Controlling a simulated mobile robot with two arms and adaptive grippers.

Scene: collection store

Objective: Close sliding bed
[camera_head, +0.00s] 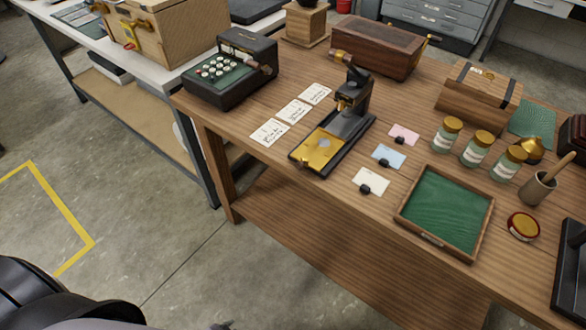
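A small black hand press (350,98) stands on the wooden table, with a copper-coloured part under its upright head. Its sliding bed (322,150), a flat gold plate with a pale round spot, lies on a dark base that runs from the press toward the table's front edge. The bed is out in front of the press head, not under it. Neither of my grippers can be made out. A dark rounded part of my own body fills the lower left corner.
Cards (294,110) lie left of the bed; coloured cards with black clips (389,156) lie right. A green-lined tray (447,212), lidded jars (475,149) and a mortar (537,188) stand farther right. A black keyed machine (231,74) stands back left. Floor before the table is open.

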